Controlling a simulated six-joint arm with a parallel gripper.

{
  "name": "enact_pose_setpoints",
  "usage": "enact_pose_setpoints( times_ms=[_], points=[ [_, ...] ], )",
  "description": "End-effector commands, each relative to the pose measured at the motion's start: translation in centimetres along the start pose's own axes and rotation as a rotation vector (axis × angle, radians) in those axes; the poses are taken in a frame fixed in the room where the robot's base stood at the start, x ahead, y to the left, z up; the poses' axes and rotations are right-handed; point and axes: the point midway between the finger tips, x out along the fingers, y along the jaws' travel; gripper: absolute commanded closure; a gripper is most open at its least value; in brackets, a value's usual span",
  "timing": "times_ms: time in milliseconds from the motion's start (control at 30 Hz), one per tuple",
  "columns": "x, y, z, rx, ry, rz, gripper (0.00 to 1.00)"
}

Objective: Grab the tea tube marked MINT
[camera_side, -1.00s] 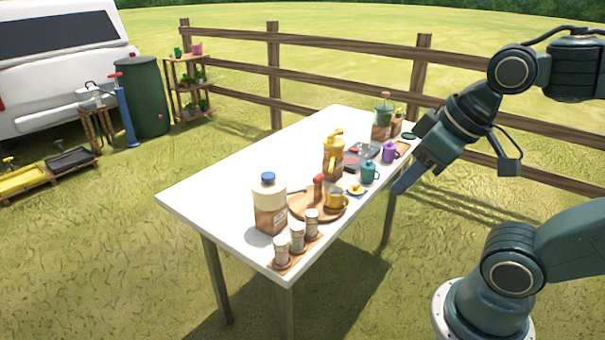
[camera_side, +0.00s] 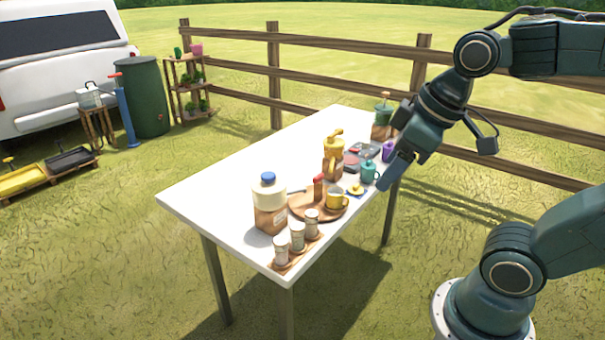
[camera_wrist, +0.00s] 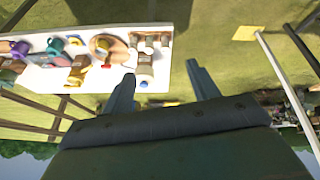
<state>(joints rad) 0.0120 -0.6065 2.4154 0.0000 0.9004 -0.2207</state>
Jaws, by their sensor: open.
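Three pale tubes with lids, the near tube (camera_side: 281,250), the middle tube (camera_side: 297,237) and the far tube (camera_side: 311,223), stand upright in a row on a small wooden holder (camera_side: 291,267) at the table's near corner. Their labels are too small to read, so I cannot tell which is marked MINT. The tubes (camera_wrist: 149,39) also show small at the table's end in the wrist view. My gripper (camera_side: 388,185) hangs beside the table's right edge, near the teal mug and away from the tubes. In the wrist view my gripper (camera_wrist: 160,70) is open, with nothing between its fingers.
A jug with a blue cap (camera_side: 269,205) stands close behind the tubes. A round wooden board (camera_side: 303,206) with a yellow mug (camera_side: 337,200) lies beside them. A yellow dispenser (camera_side: 333,160) and a teal mug (camera_side: 369,171) stand farther back. The table's left half is clear.

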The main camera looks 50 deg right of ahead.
Motion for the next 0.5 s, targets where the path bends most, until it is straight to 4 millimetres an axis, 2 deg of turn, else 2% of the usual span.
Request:
enact_pose_setpoints(
  times_ms=[267,500],
  points=[
    [2.3,1.4,-4.2,-0.299,-0.088,-0.027,0.40],
    [5.4,2.8,-7.5,-0.564,-0.153,-0.074,0.40]
  ],
)
